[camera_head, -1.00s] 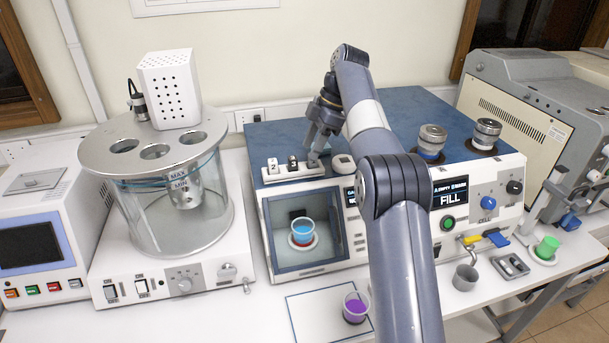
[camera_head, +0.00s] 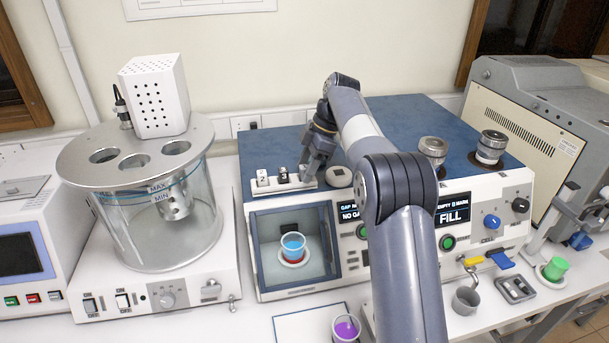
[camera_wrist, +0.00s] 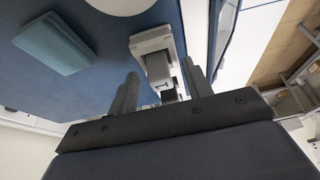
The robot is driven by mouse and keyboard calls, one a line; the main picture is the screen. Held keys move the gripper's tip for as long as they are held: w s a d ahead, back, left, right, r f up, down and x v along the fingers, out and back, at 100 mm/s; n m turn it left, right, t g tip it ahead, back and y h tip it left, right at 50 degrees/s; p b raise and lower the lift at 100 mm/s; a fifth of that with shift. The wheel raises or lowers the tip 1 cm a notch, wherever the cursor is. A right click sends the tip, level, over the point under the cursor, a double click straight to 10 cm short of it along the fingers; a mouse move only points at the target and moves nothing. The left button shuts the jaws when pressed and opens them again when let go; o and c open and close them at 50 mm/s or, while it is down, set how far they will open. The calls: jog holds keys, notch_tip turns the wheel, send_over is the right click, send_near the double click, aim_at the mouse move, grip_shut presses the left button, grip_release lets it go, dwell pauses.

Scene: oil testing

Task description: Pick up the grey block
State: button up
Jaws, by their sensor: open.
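A small light-grey block (camera_wrist: 158,68) stands on a white holder (camera_wrist: 150,40) in the wrist view. My gripper (camera_wrist: 160,72) is open, with one dark finger on each side of the block and a gap beside it. In the head view, my gripper (camera_head: 311,172) points down over the right end of the white holder (camera_head: 287,188). There the fingers largely hide the block. Whether the fingers touch the grey block cannot be told.
The holder lies on the blue top (camera_head: 395,115) of a white machine. A round white-rimmed part (camera_head: 339,176) is just right of my gripper. Two metal-capped jars (camera_head: 432,148) stand farther right. A glass bath (camera_head: 150,225) stands to the left.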

jog(key=shift+c, duration=0.5)
grip_shut()
jog(key=shift+r, duration=0.1)
notch_tip(320, 180, up, 10)
jog(key=p, duration=0.2)
jog(key=shift+p, duration=0.35)
dwell(0.3)
